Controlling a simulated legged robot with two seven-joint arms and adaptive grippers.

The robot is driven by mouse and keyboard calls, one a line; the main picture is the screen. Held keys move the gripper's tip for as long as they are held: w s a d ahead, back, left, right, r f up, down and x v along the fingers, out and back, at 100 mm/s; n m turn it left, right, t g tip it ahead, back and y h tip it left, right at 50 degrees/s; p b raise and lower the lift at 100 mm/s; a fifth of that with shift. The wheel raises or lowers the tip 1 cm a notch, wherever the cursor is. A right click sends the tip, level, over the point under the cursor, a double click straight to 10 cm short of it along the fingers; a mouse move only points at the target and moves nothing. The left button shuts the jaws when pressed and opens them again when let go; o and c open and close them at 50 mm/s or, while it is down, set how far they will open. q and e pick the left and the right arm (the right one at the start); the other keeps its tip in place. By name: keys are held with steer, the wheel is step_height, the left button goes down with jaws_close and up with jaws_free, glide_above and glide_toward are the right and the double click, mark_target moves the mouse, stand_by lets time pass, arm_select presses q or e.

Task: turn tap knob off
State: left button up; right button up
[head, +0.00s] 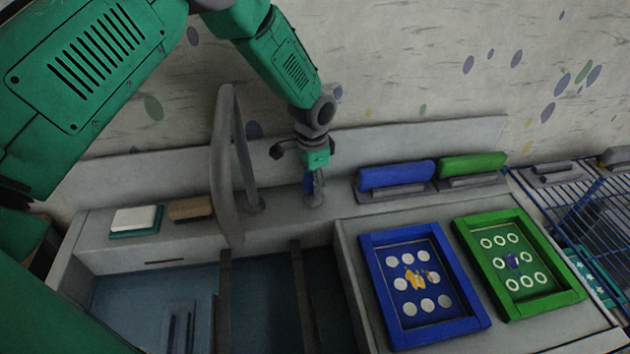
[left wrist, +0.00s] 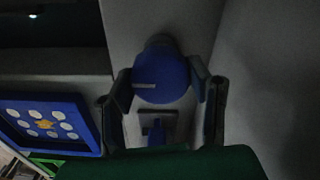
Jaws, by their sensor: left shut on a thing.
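The tap knob (left wrist: 160,78) is round and blue with a pale line on its face; in the left wrist view it sits between the two fingers of my left gripper (left wrist: 168,92). In the head view my left gripper (head: 313,185) reaches down behind the sink, and the knob is mostly hidden by it. My left gripper is shut on the knob, a finger on each side. The grey tap spout (head: 224,165) arches up to the left of the gripper. My right gripper is in neither view.
The sink basin (head: 150,285) lies in front, crossed by dark bars. A white sponge (head: 134,218) and a brown block (head: 190,208) sit left. Blue (head: 378,300) and green (head: 468,250) printing frames lie right, below blue (head: 396,175) and green (head: 471,164) handled tools. A blue wire rack (head: 590,215) stands far right.

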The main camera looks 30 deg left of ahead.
mark_target(310, 181)
arm_select(q)
steer(key=shift+s+a+f, duration=0.15)
steer(key=shift+s, duration=0.2)
steer(key=o, duration=1.2)
steer(key=shift+c, duration=0.2)
steer(key=shift+w+a+r, duration=0.1)
steer(key=shift+r, duration=0.1)
steer(key=shift+w+r, duration=0.1)
steer(key=shift+r, duration=0.2)
step_height(310, 181, up, 11)
